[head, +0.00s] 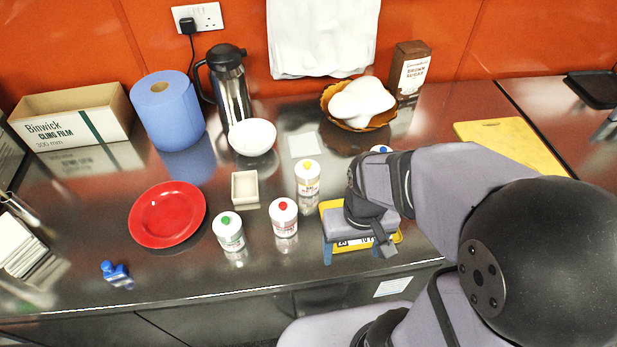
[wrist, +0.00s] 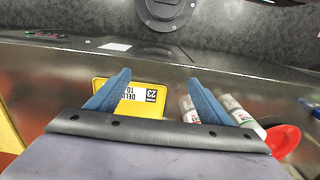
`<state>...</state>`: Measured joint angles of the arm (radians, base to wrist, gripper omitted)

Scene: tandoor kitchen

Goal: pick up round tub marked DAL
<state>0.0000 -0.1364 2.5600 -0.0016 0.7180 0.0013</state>
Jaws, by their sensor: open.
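No tub can be read as DAL; the print is too small. In the head view, a green-lidded white tub (head: 228,232), a red-lidded one (head: 284,218) and a yellow-lidded one (head: 308,178) stand upright, left of my gripper (head: 356,248). A blue lid (head: 381,149) shows behind my arm, its body hidden. My gripper is open above a yellow item (head: 333,207) with a white label near the counter's front edge.
A white bowl (head: 252,136), a flask (head: 229,85), a blue roll (head: 167,115) and a filled basket (head: 361,105) stand behind. Counter shows bare between the plate and green-lidded tub.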

